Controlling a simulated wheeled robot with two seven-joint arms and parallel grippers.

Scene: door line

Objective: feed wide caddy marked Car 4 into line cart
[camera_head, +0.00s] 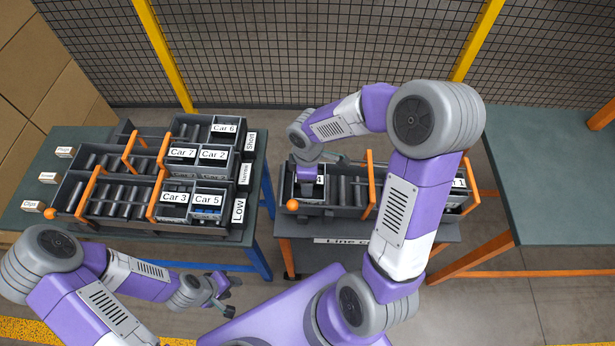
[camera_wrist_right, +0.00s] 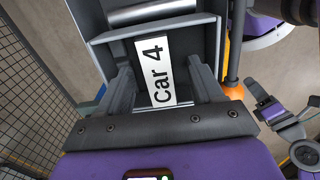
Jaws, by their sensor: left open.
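The caddy marked Car 4 (camera_wrist_right: 157,72) is a grey open box with a white label, filling the middle of the right wrist view. In the head view it sits at the left end of the line cart (camera_head: 335,240), mostly hidden under my right gripper (camera_head: 308,185). In the right wrist view my right gripper (camera_wrist_right: 165,88) has its fingers spread either side of the label, with no clear grip on the walls. My left gripper (camera_head: 224,290) is open and empty, low in front of the left table.
The left table's rack holds caddies marked Car 7 (camera_head: 181,153), Car 2 (camera_head: 213,155), Car 3 (camera_head: 174,198), Car 5 (camera_head: 208,200) and Car 6 (camera_head: 223,128). Orange bars (camera_head: 371,183) cross the cart. The right table (camera_head: 560,170) is bare. A mesh fence (camera_head: 320,50) stands behind.

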